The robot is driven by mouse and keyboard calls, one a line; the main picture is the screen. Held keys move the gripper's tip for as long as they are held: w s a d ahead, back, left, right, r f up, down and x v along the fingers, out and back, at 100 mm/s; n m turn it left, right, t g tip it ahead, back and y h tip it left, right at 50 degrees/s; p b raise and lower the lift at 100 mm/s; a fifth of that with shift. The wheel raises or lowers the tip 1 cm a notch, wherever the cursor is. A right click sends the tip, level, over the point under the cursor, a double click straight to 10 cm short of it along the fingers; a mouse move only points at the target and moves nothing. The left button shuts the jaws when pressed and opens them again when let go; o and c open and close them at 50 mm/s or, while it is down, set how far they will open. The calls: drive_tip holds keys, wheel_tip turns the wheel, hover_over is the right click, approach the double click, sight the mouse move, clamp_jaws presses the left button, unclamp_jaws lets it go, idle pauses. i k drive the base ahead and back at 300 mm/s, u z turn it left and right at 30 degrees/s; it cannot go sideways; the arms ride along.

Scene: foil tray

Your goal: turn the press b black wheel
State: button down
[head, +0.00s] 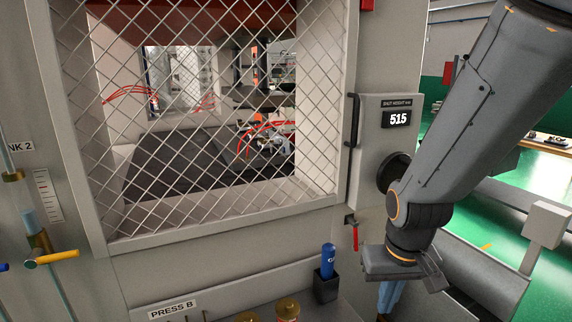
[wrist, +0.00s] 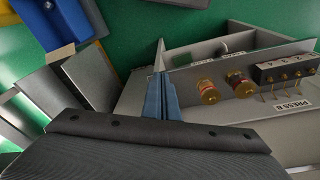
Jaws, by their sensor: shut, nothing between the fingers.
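The black wheel (head: 390,170) is on the grey press panel, below the shut height display (head: 397,119) that reads 515. My arm hides its right part, so only a dark rounded piece shows. My gripper (head: 388,300) hangs below and apart from the wheel, pointing down, with its blue fingers partly cut by my wrist body. In the wrist view my gripper (wrist: 161,97) shows its blue fingers together with nothing between them. The wheel does not show in the wrist view. The PRESS B label (head: 172,309) is at the lower left; it also shows in the wrist view (wrist: 291,106).
A mesh guard (head: 215,110) with a black vertical handle (head: 352,120) stands left of the wheel. A red-handled valve (head: 354,232) is below it. A blue bottle (head: 328,260) stands in a black holder. Brass fittings (wrist: 208,91) sit near my fingers in the wrist view.

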sight(394, 167)
drive_tip(key=z, duration=0.35)
drive_tip(key=k, duration=1.3)
drive_tip(key=z, duration=0.5)
drive_tip(key=i, duration=0.5)
drive_tip(key=z, duration=0.55)
drive_tip(key=i, duration=1.1)
drive_tip(key=u, duration=0.55)
